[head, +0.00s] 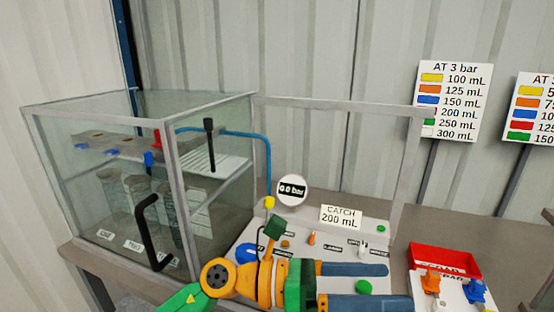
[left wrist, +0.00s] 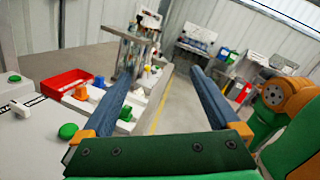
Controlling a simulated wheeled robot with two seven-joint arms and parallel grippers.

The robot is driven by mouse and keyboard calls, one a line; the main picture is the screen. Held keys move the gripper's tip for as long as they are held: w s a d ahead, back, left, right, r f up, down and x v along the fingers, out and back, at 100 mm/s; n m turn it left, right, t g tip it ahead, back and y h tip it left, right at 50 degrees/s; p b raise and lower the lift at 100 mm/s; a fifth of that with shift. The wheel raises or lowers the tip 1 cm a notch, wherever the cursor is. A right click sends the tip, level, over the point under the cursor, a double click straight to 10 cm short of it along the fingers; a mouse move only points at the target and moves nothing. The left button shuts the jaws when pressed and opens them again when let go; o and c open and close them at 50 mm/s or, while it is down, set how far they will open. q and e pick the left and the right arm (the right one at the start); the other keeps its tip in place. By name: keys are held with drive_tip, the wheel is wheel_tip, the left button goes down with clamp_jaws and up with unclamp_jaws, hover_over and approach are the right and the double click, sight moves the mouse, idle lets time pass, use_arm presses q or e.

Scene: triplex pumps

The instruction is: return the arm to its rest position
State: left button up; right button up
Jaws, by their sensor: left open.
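My left arm comes in low at the bottom centre of the head view, in green and orange. Its gripper (head: 405,286) is open, with two long blue-grey fingers pointing right and a gap between them. The fingers lie across the front of a white control panel (head: 335,232). In the left wrist view the same gripper (left wrist: 161,74) is open and nothing shows between its fingers. My right gripper does not show in either view.
A glass cabinet (head: 90,110) with a black handle (head: 145,225) stands at the left. A grey frame (head: 340,104) rises behind the panel. A red tray (head: 445,258) stands right of the panel. A sign (head: 341,217) reads CATCH 200 mL. A display (head: 292,188) reads 0.0 bar.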

use_arm(q)
drive_tip(key=w+a+r+n+t+y, duration=0.1)
drive_tip(key=w+a+n+t, duration=0.4)
drive_tip(key=n+t, duration=0.6)
drive_tip(key=w+a+r+n+t+y, duration=0.1)
drive_tip(key=w+a+n+t, duration=0.55)
drive_tip(key=n, duration=0.75)
drive_tip(key=s+a+f+n+y, duration=0.1)
drive_tip(key=a+f+n+y, duration=0.6)
drive_tip(key=f+n, duration=0.25)
drive_tip(key=s+a+f+n+y, duration=0.2)
drive_tip(key=a+f+n+y, duration=0.4)
drive_tip(key=f+n+y, duration=0.3)
drive_tip(key=s+a+f+n+g, duration=0.3)
drive_tip(key=s+f+g, duration=0.4)
drive_tip(key=s, duration=0.4)
drive_tip(key=s+a+f+n+g, duration=0.25)
drive_tip(key=s+f+g, duration=0.25)
drive_tip(key=s+f, duration=0.5)
wheel_tip(320, 180, down, 15)
drive_tip(key=s+g, duration=0.1)
drive_tip(key=s, duration=0.1)
drive_tip(key=s+a+f+m+g, duration=0.1)
drive_tip(key=s+a+f, duration=0.1)
drive_tip(key=s+f, duration=0.9)
drive_tip(key=shift+s, duration=0.6)
